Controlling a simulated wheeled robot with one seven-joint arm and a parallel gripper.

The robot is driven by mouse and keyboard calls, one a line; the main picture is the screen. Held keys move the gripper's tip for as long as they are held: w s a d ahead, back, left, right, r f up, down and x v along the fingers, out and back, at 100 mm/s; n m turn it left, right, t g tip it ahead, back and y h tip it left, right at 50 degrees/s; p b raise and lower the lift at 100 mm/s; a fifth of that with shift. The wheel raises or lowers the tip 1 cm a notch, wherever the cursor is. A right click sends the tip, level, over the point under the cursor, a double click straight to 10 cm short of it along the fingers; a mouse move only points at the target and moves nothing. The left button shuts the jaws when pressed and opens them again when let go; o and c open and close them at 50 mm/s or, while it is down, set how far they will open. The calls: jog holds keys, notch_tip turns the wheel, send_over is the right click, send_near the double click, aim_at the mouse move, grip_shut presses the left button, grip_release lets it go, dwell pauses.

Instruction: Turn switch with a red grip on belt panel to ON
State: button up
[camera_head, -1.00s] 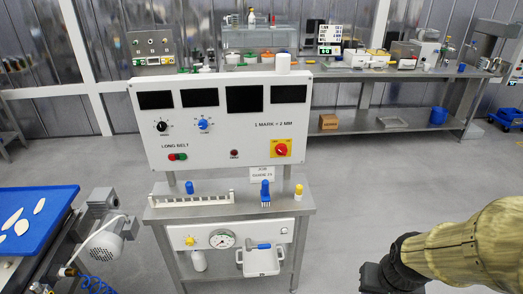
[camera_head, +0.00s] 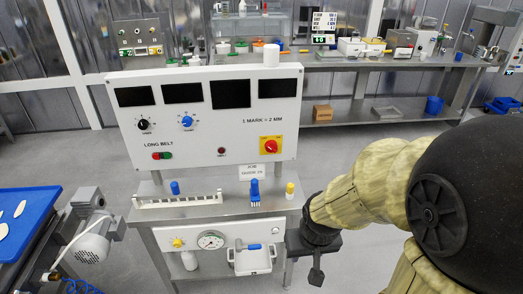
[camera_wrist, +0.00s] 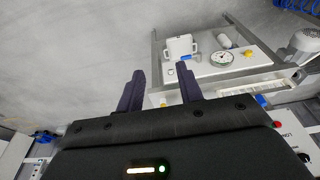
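The white belt panel (camera_head: 240,137) stands upright on a steel table, left of centre in the head view. Its switch with a red grip (camera_head: 271,146) sits on a yellow plate at the panel's lower right. The grip looks tilted, but its labels are too small to read. My gripper (camera_head: 314,262) is low and to the right of the table, below the switch and apart from the panel. In the wrist view my gripper (camera_wrist: 161,86) has two dark fingers spread with nothing between them.
A white rack (camera_head: 178,201), a blue-handled brush (camera_head: 254,191) and a yellow-capped bottle (camera_head: 290,190) stand on the table before the panel. A gauge (camera_head: 211,240) and a white container (camera_head: 253,261) are below. Open floor lies right of the table.

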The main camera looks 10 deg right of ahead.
jog(key=shift+o, duration=0.4)
jog(key=o, duration=0.4)
jog(key=shift+c, duration=0.2)
jog(key=shift+o, duration=1.4)
jog(key=w+d+f+n+t+b, duration=0.1)
jog(key=w+d+f+t+b, duration=0.1)
jog(key=w, duration=0.8)
notch_tip(320, 180, down, 2)
jog(key=shift+w+d+f+t+h+b, duration=0.15)
jog(key=shift+t+h+b, duration=0.15)
jog(key=shift+t+b, duration=0.5)
jog(key=w+f+n+t+y+b, duration=0.2)
jog(key=w+n+t+b, duration=0.8)
jog(key=w, duration=1.3)
jog(key=shift+w+f+n+t+y, duration=0.3)
jog(key=shift+f+n+t+y, duration=0.1)
jog(key=shift+f+n+t, duration=0.35)
jog(key=shift+r, duration=0.1)
